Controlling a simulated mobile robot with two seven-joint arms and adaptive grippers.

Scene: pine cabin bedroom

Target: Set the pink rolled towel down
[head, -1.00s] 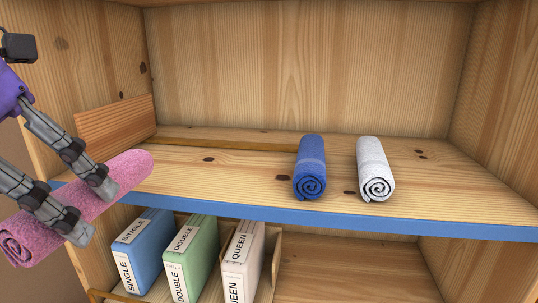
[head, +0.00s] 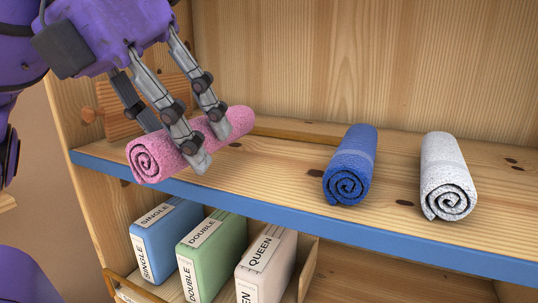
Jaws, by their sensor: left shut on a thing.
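The pink rolled towel (head: 232,124) is at the left end of the upper shelf (head: 283,172), its spiral end facing front near the blue front edge. My left gripper (head: 190,150) is shut on it from above, fingers across its middle. The towel lies roughly level, at or just above the board; I cannot tell if it touches. My right gripper is not in view.
A blue rolled towel (head: 351,165) and a white rolled towel (head: 447,176) lie to the right on the same shelf, with bare board between pink and blue. Below are blue (head: 165,240), green (head: 211,256) and cream (head: 266,268) labelled packs.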

